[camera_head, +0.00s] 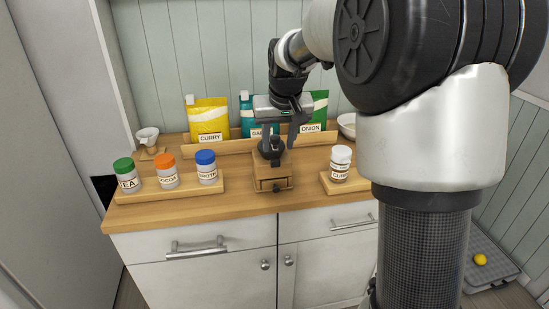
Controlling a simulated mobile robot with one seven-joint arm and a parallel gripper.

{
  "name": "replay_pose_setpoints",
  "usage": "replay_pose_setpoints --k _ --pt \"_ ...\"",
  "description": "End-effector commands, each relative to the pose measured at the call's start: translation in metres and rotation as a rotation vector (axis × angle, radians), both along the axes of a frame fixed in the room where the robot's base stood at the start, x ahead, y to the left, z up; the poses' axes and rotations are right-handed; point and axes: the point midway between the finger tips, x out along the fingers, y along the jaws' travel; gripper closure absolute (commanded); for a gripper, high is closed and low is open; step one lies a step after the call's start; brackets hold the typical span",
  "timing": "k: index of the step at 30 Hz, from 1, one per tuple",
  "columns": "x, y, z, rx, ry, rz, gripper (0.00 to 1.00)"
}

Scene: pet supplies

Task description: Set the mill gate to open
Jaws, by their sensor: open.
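The mill (271,173) is a small wooden box with a dark top, standing on the wooden counter near its front edge, right of the row of jars. A small dark knob (277,188) shows low on its front face; I cannot tell whether this is the gate, or how the gate is set. My gripper (281,138) points down over the mill's dark top, with its fingers apart and nothing visibly held. The fingers overlap the dark top in this view, so I cannot tell whether they touch it.
Several labelled jars (167,170) stand on a wooden tray at left, and a jar (340,163) stands at right. Behind are a yellow curry bag (208,120) and other bags on a rack. A small white cup (147,138) sits at the back left. My arm blocks the right side.

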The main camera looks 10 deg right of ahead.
Motion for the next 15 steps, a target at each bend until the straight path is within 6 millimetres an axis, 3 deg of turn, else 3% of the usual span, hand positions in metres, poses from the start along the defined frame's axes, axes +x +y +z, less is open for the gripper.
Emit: replay_pose_setpoints --k 1,6,15 --pt "0.004 0.0 -0.013 0.0 0.005 0.0 0.59" --pt "0.016 0.0 -0.043 0.0 0.004 0.0 0.59" --pt "0.028 0.0 -0.067 0.0 -0.001 0.0 0.59"
